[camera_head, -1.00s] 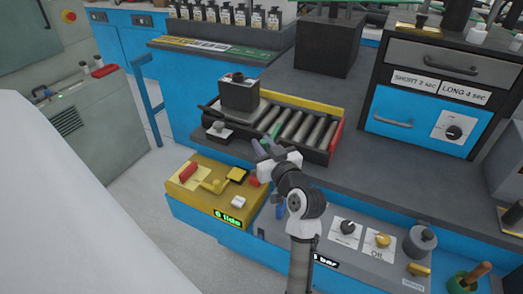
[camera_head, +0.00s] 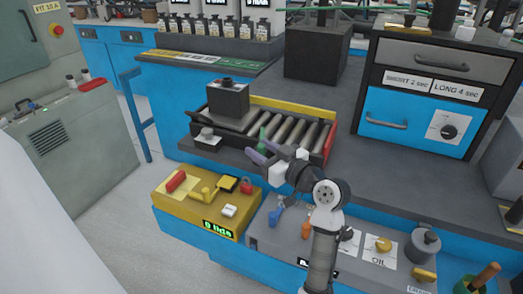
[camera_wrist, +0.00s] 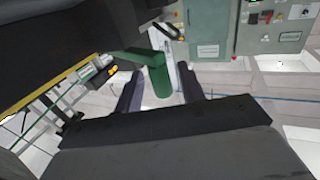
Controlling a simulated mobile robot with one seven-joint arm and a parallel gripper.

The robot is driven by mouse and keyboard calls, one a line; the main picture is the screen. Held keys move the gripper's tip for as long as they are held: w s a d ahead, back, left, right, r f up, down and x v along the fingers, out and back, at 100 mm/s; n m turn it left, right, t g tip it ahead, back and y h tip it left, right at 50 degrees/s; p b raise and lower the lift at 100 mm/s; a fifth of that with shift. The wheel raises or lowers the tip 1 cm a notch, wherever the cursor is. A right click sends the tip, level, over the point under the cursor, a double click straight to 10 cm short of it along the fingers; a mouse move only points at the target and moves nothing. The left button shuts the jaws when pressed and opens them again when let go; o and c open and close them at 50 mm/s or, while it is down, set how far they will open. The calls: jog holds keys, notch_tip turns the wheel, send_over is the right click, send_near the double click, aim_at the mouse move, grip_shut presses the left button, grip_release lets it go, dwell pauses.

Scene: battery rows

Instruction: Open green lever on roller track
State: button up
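The roller track (camera_head: 290,128) lies on the dark bench top, with a yellow back rail and a red right end. A dark box-shaped unit (camera_head: 228,98) sits at its left end. The green lever (camera_head: 263,136) stands at the track's front edge. My gripper (camera_head: 258,154) is just in front of it, with its two fingers apart. In the wrist view the green lever (camera_wrist: 157,75) reaches down between the open fingertips (camera_wrist: 162,88). I cannot tell whether either finger touches it.
A yellow control box (camera_head: 207,202) with a red handle stands below the bench front. A grey panel with knobs (camera_head: 375,243) is at the lower right. A blue drawer (camera_head: 400,121) stands at the back right. The bench right of the track is clear.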

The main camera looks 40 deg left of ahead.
jog(key=s+d+b, duration=0.2)
jog(key=d+b, duration=0.1)
jog(key=d, duration=1)
jog(key=shift+d, duration=0.35)
